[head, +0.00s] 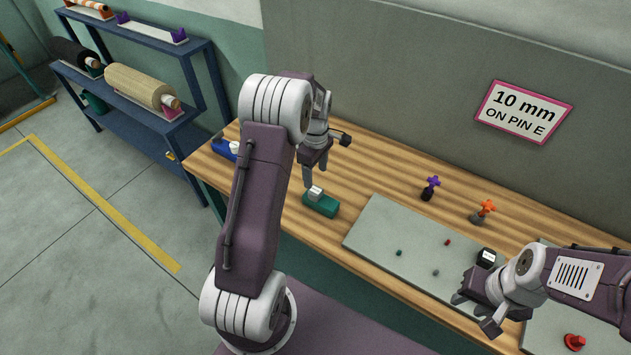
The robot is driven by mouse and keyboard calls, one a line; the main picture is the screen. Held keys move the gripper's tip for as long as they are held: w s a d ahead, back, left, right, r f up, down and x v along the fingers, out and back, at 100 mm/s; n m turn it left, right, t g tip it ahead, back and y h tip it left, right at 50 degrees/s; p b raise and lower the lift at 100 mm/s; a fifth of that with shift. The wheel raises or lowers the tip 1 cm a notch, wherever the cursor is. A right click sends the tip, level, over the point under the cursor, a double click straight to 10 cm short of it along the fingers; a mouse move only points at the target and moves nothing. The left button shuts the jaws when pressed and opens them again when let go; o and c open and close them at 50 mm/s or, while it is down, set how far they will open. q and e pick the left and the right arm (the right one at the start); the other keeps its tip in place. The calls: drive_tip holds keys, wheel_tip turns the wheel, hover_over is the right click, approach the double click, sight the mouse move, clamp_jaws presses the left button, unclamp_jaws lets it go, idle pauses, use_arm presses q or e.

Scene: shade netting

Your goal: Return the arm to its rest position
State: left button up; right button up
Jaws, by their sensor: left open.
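My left gripper (316,175) is open and points down over the wooden bench, just above and behind a green block with a pale top (321,204). Nothing shows between its fingers. I cannot tell whether it touches the block. My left arm rises from its base and bends over toward the bench, hiding part of the bench's left end. My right gripper (474,315) is low over the front edge of the grey mat at the right, its fingers apart with nothing visible between them.
The grey mat (385,235) holds small parts and a black block (486,257). Purple-topped (431,188) and orange-topped (483,211) pieces stand behind it. A blue item (226,149) lies at the bench's left end. A blue rack (140,125) with rolls stands left. A red knob (573,341) is at lower right.

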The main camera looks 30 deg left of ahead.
idle(0.6)
use_arm(q)
drive_tip(key=s+d+r+m+t+b, duration=0.1)
drive_tip(key=s+d+r+m, duration=0.2)
drive_tip(key=s+d+r, duration=0.4)
drive_tip(key=s+d+f+m, duration=0.2)
drive_tip(key=s+m, duration=0.3)
drive_tip(key=m, duration=0.2)
drive_tip(key=s+d+f+m, duration=0.2)
drive_tip(key=s+f+m, duration=0.1)
drive_tip(key=s+m, duration=0.3)
drive_tip(key=shift+m, duration=0.5)
